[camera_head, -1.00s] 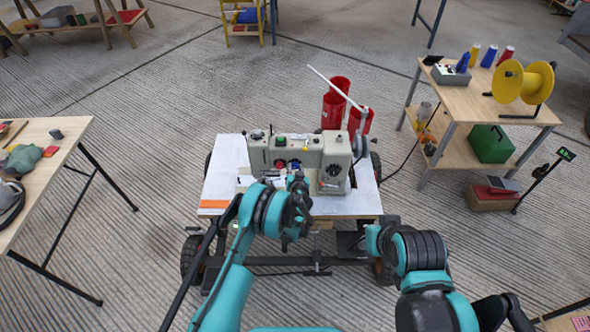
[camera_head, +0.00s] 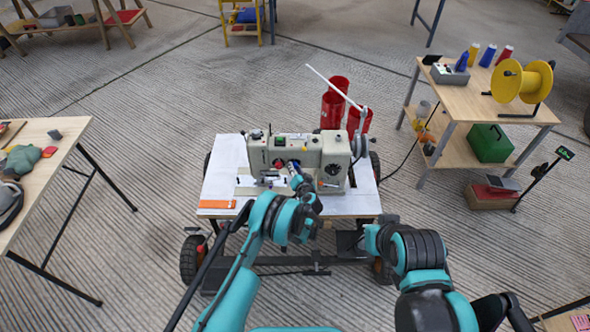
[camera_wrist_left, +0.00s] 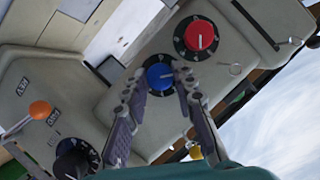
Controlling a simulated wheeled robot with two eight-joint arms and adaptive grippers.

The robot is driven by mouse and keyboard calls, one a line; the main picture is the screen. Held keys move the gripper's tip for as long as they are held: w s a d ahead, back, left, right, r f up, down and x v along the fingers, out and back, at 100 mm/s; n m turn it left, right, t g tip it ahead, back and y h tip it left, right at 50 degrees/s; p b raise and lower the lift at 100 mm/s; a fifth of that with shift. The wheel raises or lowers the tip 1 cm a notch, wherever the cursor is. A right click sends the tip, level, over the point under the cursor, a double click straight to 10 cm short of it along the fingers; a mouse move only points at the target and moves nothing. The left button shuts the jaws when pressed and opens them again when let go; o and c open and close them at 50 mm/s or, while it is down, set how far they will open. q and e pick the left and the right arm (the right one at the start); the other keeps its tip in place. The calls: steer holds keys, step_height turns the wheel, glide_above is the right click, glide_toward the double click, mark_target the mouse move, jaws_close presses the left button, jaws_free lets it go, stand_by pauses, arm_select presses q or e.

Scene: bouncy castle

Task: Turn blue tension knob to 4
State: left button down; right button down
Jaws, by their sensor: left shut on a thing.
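The sewing machine (camera_head: 318,158) stands on a white-topped wheeled cart (camera_head: 225,160). The blue tension knob (camera_wrist_left: 160,77) sits on its front beside a red knob (camera_wrist_left: 201,35), on a dark dial with white numbers. My left gripper (camera_head: 295,171) is at the machine's front. In the left wrist view its two fingers (camera_wrist_left: 160,84) are on either side of the blue knob, shut on it. A pale pointer mark shows on the blue knob, but the number it points to is too small to read. My right arm is low at the right; its gripper does not show.
A black dial (camera_wrist_left: 75,160) and an orange knob (camera_wrist_left: 40,110) are on the same machine. A table with a yellow spool (camera_head: 522,82) is at the right, another table (camera_head: 60,150) at the left.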

arm_select(q)
steer(key=shift+r, duration=0.1)
steer(key=c, duration=1.2)
jaws_free()
steer(key=v, duration=0.7)
steer(key=shift+s, duration=0.2)
